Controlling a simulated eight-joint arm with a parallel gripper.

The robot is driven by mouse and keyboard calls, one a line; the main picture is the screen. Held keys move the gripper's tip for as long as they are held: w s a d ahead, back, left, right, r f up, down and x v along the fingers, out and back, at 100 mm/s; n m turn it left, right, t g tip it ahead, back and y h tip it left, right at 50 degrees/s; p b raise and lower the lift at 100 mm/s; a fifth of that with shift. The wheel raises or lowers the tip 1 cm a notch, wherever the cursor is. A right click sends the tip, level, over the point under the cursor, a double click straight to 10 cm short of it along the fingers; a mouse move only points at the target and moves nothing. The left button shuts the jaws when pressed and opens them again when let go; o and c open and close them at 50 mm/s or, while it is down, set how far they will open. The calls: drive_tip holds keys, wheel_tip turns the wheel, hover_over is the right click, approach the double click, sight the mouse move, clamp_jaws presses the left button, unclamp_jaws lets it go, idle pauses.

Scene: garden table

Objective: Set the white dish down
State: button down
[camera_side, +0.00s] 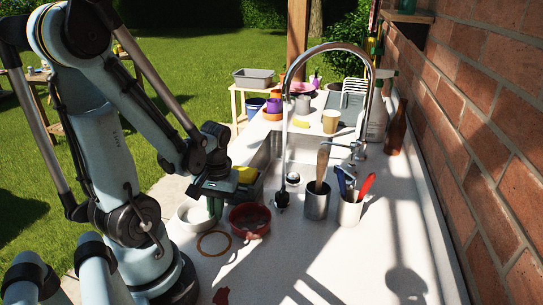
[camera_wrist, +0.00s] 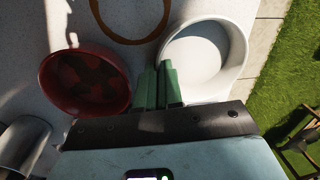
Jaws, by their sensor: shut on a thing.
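The white dish (camera_side: 189,217) is low at the left edge of the white counter in the side view. It also shows in the wrist view, right of centre (camera_wrist: 236,50). My gripper (camera_side: 215,208) has green fingers and is shut on the dish's rim, on the side toward the red bowl. The fingers show in the wrist view (camera_wrist: 160,84) at the dish's left edge. The dish looks roughly level, but I cannot tell whether its base touches the counter.
A dark red bowl (camera_side: 250,221) stands close right of my gripper. A brown ring (camera_side: 213,243) lies in front. A yellow sponge (camera_side: 247,174) is behind. The counter's front right is mostly clear.

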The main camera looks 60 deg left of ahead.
drive_tip(key=shift+f, duration=0.1)
drive_tip(key=c, duration=1.3)
unclamp_jaws()
drive_tip(key=shift+w+r, duration=0.6)
drive_tip(key=shift+r, duration=5.45)
drive_tip(key=w+d+m+t, duration=0.2)
drive_tip(key=w+d+m, duration=0.1)
drive_tip(key=d, duration=0.1)
drive_tip(key=w+d+m+t, duration=0.3)
drive_tip(key=w+d+m, duration=0.1)
drive_tip(key=w+d+m+t, duration=0.3)
drive_tip(key=d, duration=0.2)
drive_tip(key=shift+w+d+r+m+h, duration=0.1)
drive_tip(key=shift+w+r+m+h, duration=0.2)
